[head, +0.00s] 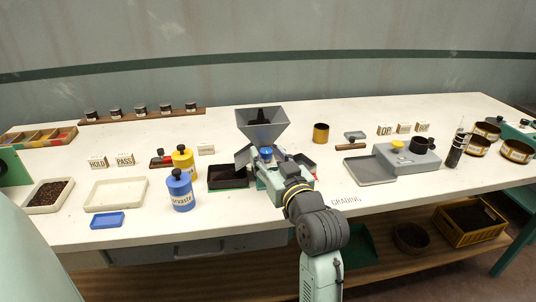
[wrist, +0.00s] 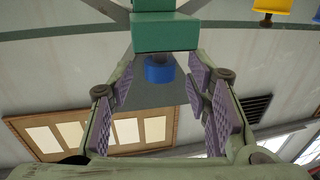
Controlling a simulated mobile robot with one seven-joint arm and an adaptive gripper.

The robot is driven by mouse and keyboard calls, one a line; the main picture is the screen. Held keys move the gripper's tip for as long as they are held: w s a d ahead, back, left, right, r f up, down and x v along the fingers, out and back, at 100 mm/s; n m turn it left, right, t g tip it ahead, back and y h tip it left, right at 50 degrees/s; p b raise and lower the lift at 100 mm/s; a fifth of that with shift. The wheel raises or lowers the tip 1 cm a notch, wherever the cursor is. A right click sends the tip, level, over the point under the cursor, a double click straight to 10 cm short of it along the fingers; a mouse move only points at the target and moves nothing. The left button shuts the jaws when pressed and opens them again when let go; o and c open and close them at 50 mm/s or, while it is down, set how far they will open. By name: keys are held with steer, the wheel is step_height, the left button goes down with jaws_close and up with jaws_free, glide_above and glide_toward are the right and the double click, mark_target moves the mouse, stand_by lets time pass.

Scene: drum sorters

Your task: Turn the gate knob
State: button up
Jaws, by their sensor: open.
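The gate knob is blue (head: 266,153). It sits on the front of the sorter, below its grey hopper (head: 262,117). In the wrist view the blue knob (wrist: 160,70) shows under a green block (wrist: 165,32), between the far ends of my fingers. My gripper (wrist: 158,80) is open, with a purple-padded finger on each side of the knob. A gap shows on both sides, and I see no contact. In the head view my wrist hides much of the sorter's front and my fingertips are hard to make out.
A black tray (head: 228,184) stands just left of the sorter. Blue (head: 180,194) and yellow (head: 184,165) bottles stand farther left. A grey scale (head: 408,158) with a flat pan (head: 370,171) is on the right.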

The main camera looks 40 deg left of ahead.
steer(key=shift+c, duration=0.2)
jaws_close()
stand_by(0.3)
